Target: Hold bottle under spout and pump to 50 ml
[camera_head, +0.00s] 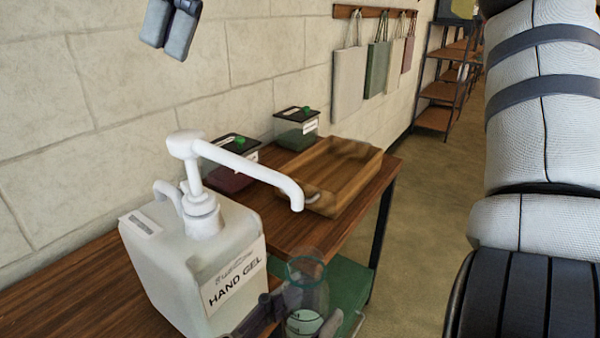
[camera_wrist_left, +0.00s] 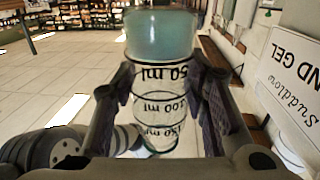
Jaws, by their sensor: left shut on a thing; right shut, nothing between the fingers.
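The white dispenser (camera_head: 185,265) labelled HAND GEL stands on the wooden bench. Its pump head (camera_head: 188,145) is at the top, and its spout (camera_head: 265,175) reaches right and bends down. The clear bottle (camera_head: 305,272) is below the spout tip with a gap between. Pale green gel (camera_head: 303,321) shows in its lower part. In the left wrist view a pale teal mass (camera_wrist_left: 162,35) ends close to the 50 ml mark; the exact level is unclear. My left gripper (camera_wrist_left: 160,100) is shut around the bottle. My right gripper (camera_head: 167,45) is shut and empty, above the pump head.
A wooden tray (camera_head: 345,165) and two dark-lidded containers, one green (camera_head: 296,130) and one dark red (camera_head: 228,180), sit further back on the bench (camera_head: 290,232). Bags (camera_head: 349,85) hang on the wall. The floor right of the bench is clear.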

